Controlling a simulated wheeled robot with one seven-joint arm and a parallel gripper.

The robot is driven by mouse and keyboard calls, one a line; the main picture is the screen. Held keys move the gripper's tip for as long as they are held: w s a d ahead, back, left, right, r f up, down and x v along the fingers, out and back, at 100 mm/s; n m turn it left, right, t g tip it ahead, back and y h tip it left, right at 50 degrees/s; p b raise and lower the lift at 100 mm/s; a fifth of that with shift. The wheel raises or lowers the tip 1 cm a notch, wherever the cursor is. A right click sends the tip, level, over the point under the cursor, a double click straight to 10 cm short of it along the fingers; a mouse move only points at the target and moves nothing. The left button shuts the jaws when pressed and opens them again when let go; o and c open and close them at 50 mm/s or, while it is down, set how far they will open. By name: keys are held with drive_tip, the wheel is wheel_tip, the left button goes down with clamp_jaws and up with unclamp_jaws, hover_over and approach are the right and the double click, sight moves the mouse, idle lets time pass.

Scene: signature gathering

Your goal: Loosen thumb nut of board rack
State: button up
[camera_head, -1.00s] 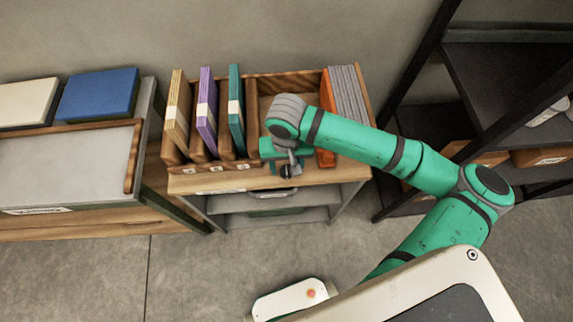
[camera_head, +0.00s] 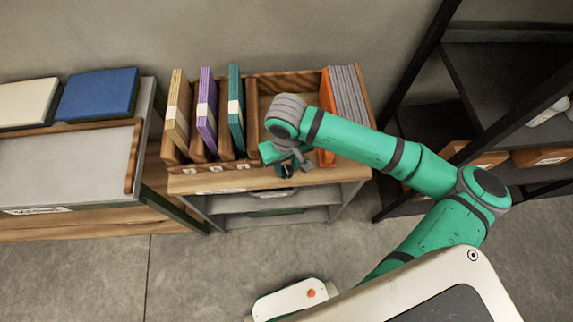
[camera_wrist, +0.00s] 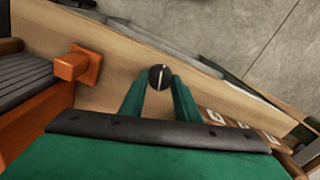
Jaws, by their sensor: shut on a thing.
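The board rack (camera_head: 253,125) is a wooden holder on top of a small cabinet, with upright tan, purple and teal boards in its left slots. The thumb nut (camera_wrist: 159,77) is a round black knob with a white line across it, at the rack's front in the wrist view. My gripper (camera_wrist: 158,82) has its two green fingers on either side of the nut, shut on it. The line runs roughly up and down the picture. In the head view my gripper (camera_head: 290,165) is at the rack's front edge, and my wrist hides part of the rack.
An orange plate (camera_head: 327,105) stands against grey boards (camera_head: 347,92) at the rack's right; its orange block (camera_wrist: 80,66) sticks out close to my gripper. A table (camera_head: 70,165) with a blue box (camera_head: 98,94) is left, a dark shelf (camera_head: 490,80) right. Floor in front is clear.

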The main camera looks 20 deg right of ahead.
sight(287, 170)
drive_tip(key=n, duration=1.1)
drive_tip(key=shift+n, duration=1.8)
drive_tip(key=o, duration=1)
drive_tip(key=shift+o, duration=0.2)
drive_tip(key=shift+r, duration=0.15)
wheel_tip(287, 170, up, 11)
drive_tip(key=shift+f, duration=0.2)
drive_tip(key=shift+d+f, duration=0.1)
